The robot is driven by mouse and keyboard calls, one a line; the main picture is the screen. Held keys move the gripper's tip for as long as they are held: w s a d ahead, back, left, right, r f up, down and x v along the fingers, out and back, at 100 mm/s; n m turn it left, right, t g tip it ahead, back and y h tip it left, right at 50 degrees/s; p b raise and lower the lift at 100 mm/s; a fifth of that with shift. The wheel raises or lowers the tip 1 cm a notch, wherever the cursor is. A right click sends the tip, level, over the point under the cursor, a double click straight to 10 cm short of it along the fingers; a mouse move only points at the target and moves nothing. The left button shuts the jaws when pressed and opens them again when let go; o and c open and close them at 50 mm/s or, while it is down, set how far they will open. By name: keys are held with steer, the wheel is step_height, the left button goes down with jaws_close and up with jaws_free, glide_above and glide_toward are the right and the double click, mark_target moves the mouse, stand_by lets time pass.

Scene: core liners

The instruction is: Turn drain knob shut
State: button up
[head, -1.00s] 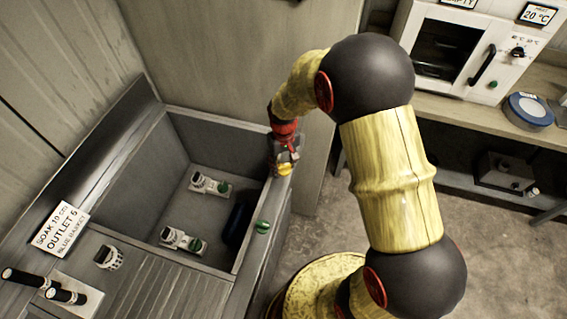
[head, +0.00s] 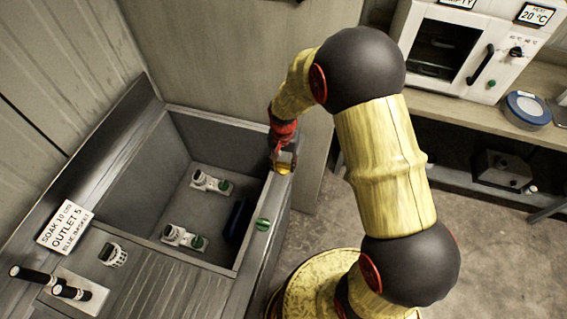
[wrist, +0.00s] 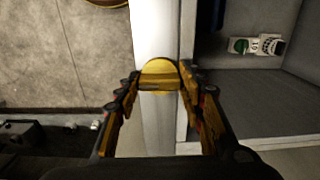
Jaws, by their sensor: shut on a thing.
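A yellow round knob (head: 284,168) sits on the right rim of the grey sink (head: 186,115), toward its far corner. It also shows in the wrist view (wrist: 159,70), with a raised bar across it. My gripper (head: 283,158) is over the knob, pointing down at the rim. In the wrist view my gripper (wrist: 160,84) has one finger on each side of the knob and is shut on its bar. The knob's marking cannot be read. A second, green knob (head: 262,224) sits nearer on the same rim, apart from my gripper.
Two white fittings with green caps (head: 209,183) (head: 183,238) and a dark blue item (head: 238,219) lie in the sink. A label (head: 65,227) and black-handled taps (head: 66,291) are at left. A white oven (head: 465,50) stands at back right.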

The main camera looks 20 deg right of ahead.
mark_target(284, 164)
stand_by(0.4)
steer(key=o, duration=1.2)
step_height(284, 164, up, 12)
stand_by(0.5)
